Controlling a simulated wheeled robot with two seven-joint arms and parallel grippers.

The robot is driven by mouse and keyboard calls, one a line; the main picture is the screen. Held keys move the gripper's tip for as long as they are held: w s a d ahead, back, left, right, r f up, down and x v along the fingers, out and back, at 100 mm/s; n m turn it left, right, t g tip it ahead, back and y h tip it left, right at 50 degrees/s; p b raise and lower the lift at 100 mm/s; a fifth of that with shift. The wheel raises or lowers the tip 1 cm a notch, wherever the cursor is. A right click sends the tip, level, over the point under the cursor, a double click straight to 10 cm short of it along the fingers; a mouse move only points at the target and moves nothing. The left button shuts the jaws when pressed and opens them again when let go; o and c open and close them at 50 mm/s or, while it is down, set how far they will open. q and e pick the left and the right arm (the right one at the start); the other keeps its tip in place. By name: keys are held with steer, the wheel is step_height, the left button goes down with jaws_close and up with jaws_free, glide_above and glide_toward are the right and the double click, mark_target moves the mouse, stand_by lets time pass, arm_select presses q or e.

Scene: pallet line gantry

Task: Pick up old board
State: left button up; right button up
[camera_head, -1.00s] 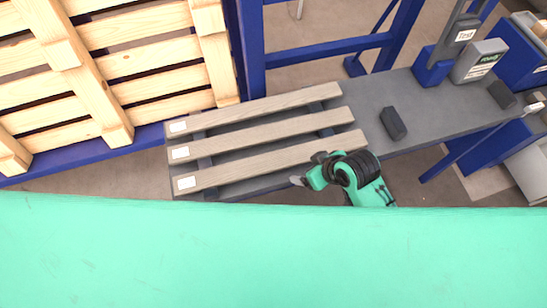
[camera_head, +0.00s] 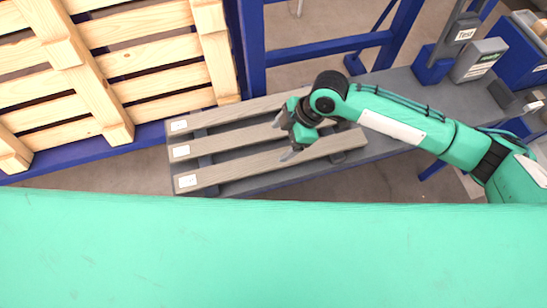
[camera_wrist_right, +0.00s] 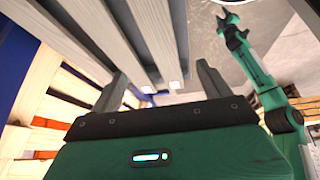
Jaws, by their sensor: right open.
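Three worn grey-brown boards lie side by side on dark supports at the bench: a back board (camera_head: 225,114), a middle board (camera_head: 225,142) and a front board (camera_head: 235,172). Each has a white label at its left end. My right gripper (camera_head: 283,138) is open and empty above the middle and front boards, right of their centre. Its arm hides parts of their right ends. In the right wrist view its two fingers (camera_wrist_right: 160,82) stand apart, with the boards (camera_wrist_right: 110,35) beyond them.
A pale wooden pallet (camera_head: 120,65) stands at the left on a blue frame (camera_head: 95,159). The grey bench (camera_head: 385,85) runs right to a grey box (camera_head: 478,60) and a blue-based "Test" holder (camera_head: 437,62). Blue gantry posts (camera_head: 250,50) rise behind the boards.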

steer(key=w+d+h, duration=0.1)
steer(key=w+d, duration=0.1)
steer(key=d, duration=0.2)
steer(key=p, duration=0.2)
glide_toward(274, 158)
steer(key=shift+s+a+f+n+g, duration=0.1)
steer(key=shift+a+f+n+g, duration=0.1)
steer(key=shift+f, duration=0.4)
steer(key=shift+a+f+n+g, duration=0.1)
steer(key=shift+f+n, duration=0.1)
steer(key=shift+f, duration=0.4)
steer(key=shift+a+f+p, duration=0.25)
steer(key=shift+f+p, duration=0.2)
steer(key=shift+p, duration=0.1)
steer(key=p+x, duration=0.1)
steer(key=x, duration=0.2)
steer(key=shift+a+f+p, duration=0.1)
steer(key=shift+a+p, duration=0.1)
steer(key=shift+p, duration=0.1)
steer(key=shift+a+f, duration=0.15)
steer(key=shift+f, duration=0.45)
steer(key=c, duration=1.2)
steer(key=shift+c, duration=0.2)
steer(key=shift+r, duration=0.25)
